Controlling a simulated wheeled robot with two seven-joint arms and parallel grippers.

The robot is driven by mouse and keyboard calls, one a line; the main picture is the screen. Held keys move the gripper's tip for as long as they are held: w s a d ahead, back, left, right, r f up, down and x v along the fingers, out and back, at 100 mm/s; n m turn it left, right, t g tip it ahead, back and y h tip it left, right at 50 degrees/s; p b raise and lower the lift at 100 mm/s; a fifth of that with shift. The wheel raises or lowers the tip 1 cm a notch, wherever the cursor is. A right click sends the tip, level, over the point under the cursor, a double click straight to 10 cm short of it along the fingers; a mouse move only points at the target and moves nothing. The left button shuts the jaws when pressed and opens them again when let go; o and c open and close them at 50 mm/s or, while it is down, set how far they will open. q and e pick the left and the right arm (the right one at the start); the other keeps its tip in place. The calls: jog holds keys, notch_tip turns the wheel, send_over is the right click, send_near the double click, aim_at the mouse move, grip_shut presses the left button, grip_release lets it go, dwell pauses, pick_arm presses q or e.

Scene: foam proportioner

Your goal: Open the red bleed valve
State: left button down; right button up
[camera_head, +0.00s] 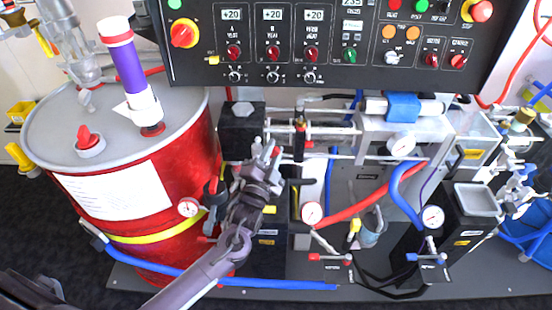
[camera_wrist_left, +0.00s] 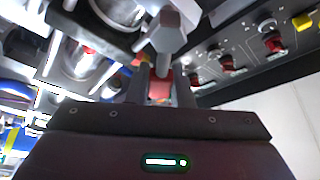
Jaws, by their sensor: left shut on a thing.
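My left gripper (camera_head: 267,154) reaches up from the bottom, beside the black pump block (camera_head: 241,132) with a hex bolt head on top. In the left wrist view its two fingers (camera_wrist_left: 162,90) are closed on a small red piece (camera_wrist_left: 160,82), which looks like the red bleed valve's handle. A grey hex-headed stem (camera_wrist_left: 170,35) stands just beyond the red piece. In the head view the fingers and wrist hide most of the red piece.
A red drum (camera_head: 180,172) with a grey lid stands close on the left. The black control panel (camera_head: 330,72) overhangs the top. A red-handled valve (camera_head: 330,257) and a blue-handled valve (camera_head: 427,258) sit lower right, among hoses and gauges. A blue hose (camera_head: 285,285) runs along the front.

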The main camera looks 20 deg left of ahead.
pick_arm(q)
jog(key=n+y, duration=0.1)
jog(key=n, duration=0.1)
jog(key=a+r+n+y+b, duration=0.1)
jog(key=n, duration=0.2)
jog(key=a+n+t+y+b, duration=0.1)
jog(key=n, duration=0.1)
jog(key=shift+s+r, duration=0.2)
jog(key=shift+s, duration=0.15)
jog(key=shift+s+a+r+n+y+b, duration=0.1)
jog(key=shift+a+n+y+b, duration=0.25)
jog(key=shift+n+y, duration=0.6)
jog(key=shift+s+a+r+n+y+b, duration=0.15)
jog(key=shift+a+n+y, duration=0.3)
jog(key=shift+n, duration=1)
jog(key=shift+s+a+r+n+y+b, duration=0.1)
jog(key=shift+a+n+y+b, duration=0.4)
jog(key=shift+n, duration=0.7)
jog(key=shift+d, duration=0.1)
jog(key=c, duration=1.3)
grip_release()
jog(key=b+v, duration=0.1)
jog(key=v, duration=0.6)
jog(key=shift+s+d+f, duration=0.15)
jog(key=shift+s, duration=0.2)
